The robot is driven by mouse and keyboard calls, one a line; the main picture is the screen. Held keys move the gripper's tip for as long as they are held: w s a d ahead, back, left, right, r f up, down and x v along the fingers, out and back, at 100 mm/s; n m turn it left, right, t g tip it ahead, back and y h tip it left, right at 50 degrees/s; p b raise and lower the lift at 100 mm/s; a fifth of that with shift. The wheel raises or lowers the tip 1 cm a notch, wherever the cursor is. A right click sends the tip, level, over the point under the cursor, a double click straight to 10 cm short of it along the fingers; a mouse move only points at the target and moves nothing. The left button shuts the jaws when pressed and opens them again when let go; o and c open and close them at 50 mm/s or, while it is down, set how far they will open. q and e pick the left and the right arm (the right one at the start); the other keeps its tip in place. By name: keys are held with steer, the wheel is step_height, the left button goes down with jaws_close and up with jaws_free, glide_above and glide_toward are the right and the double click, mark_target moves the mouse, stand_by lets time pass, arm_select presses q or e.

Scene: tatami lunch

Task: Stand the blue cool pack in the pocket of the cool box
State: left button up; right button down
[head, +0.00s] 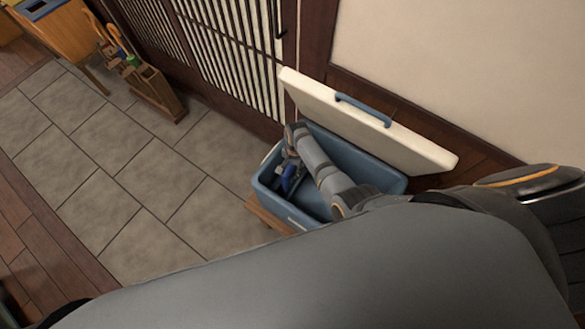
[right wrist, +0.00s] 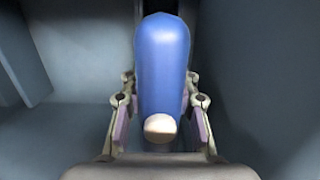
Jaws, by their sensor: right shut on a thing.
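The cool box (head: 262,196) is blue and open, with its white lid (head: 360,128) tilted up behind it. My right arm reaches into it. My right gripper (head: 291,172) is inside the box near its left end, shut on the blue cool pack (head: 290,184). In the right wrist view the cool pack (right wrist: 160,65) stands between the two fingers of the gripper (right wrist: 160,112), its pale round cap (right wrist: 160,128) towards the camera. Blue-grey walls surround it, with a dark gap beyond. I cannot tell whether its far end is in the pocket. My left gripper is out of view.
The box rests on a wooden support (head: 268,216). A lattice door (head: 225,50) and wall stand behind. A wooden rack (head: 155,92) with umbrellas stands at the upper left. The grey tile floor (head: 130,190) left of the box is clear. My own arm covers the bottom.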

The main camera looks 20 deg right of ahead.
steer(key=shift+r, duration=0.1)
steer(key=shift+c, duration=2.2)
jaws_free()
steer(key=shift+w+a+r, duration=0.15)
steer(key=shift+w+r, duration=0.05)
steer(key=shift+c, duration=0.9)
step_height(320, 180, up, 7)
steer(key=p, duration=0.7)
steer(key=shift+p, duration=0.35)
steer(key=shift+o, duration=0.2)
